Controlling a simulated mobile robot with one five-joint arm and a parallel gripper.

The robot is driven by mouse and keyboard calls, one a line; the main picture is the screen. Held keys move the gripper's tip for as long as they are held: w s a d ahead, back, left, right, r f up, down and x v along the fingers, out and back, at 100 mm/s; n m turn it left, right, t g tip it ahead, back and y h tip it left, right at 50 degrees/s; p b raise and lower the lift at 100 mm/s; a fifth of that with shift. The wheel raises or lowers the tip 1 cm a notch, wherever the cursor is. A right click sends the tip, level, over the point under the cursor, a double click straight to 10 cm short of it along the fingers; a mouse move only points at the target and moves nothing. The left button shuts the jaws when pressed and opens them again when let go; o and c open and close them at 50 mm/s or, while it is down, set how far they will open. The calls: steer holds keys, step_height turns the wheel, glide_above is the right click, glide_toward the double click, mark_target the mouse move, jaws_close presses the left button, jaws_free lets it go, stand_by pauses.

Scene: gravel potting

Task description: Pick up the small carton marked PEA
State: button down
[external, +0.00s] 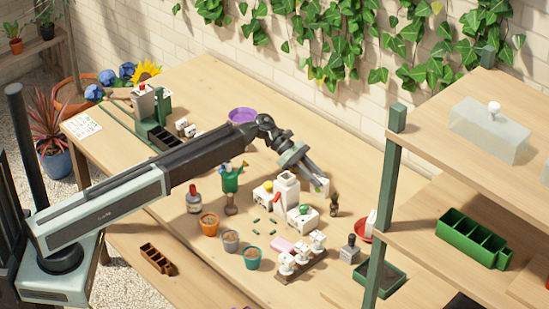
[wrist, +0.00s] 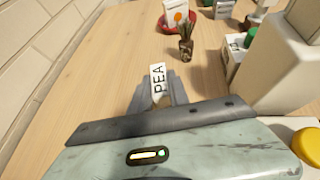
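The small white carton marked PEA (wrist: 158,78) is in the middle of the wrist view, its black letters running sideways. It sits between the fingertips of my gripper (wrist: 159,94), and I see no clear gap on either side, so my gripper looks shut on it. In the external view my gripper (external: 320,184) points down to the right over the middle of the bench. The carton is too small to make out there. Whether its base touches the bench is hard to tell.
A tall white container (wrist: 270,65) is close on the right, near a yellow knob (wrist: 308,145). The bench left of my gripper is clear up to the brick wall (wrist: 30,60).

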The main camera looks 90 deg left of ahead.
step_height(320, 180, up, 10)
steer(key=p, duration=1)
